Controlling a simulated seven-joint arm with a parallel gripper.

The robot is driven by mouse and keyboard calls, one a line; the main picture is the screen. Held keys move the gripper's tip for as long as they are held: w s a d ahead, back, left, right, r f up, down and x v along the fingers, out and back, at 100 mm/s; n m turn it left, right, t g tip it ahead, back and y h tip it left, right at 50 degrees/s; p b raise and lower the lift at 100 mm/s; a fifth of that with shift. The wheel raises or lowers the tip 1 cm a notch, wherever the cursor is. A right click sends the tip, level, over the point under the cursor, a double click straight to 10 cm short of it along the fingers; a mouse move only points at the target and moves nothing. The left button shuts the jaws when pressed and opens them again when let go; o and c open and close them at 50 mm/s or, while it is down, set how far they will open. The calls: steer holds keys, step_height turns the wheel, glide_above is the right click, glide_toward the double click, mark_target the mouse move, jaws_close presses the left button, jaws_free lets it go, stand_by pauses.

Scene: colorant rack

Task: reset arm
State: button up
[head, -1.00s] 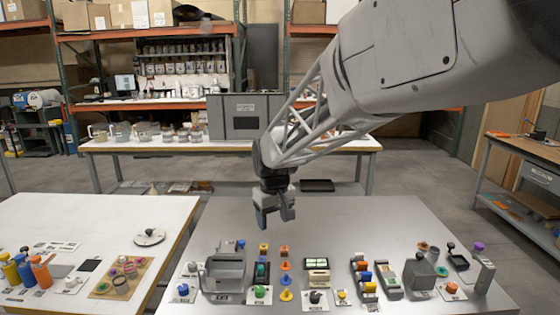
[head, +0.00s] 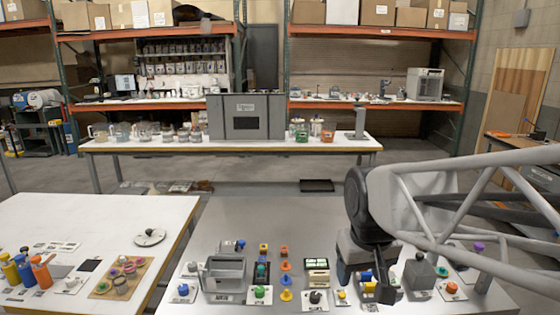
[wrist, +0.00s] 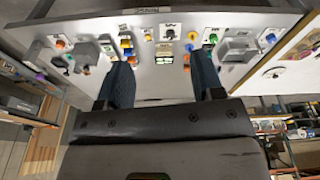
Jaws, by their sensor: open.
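My gripper (head: 364,279) hangs at the right of the grey metal table (head: 290,218) in the head view, fingers pointing down. It is open and empty. In the wrist view its two dark fingers (wrist: 163,78) stand wide apart, with nothing between them but the table surface beyond. My arm comes in from the right edge of the head view. In the head view the gripper covers part of the coloured blocks on the table's right side; I cannot tell its height above them.
A white table (head: 80,220) stands left. The metal table's back half is clear.

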steer(key=s+d+f+m, duration=0.1)
steer(key=s+d, duration=0.1)
steer(key=s, duration=0.3)
steer(key=s+d+f, duration=0.1)
steer(key=s, duration=0.4)
steer(key=shift+s+d+f+m, duration=0.35)
steer(key=shift+f+m, duration=0.05)
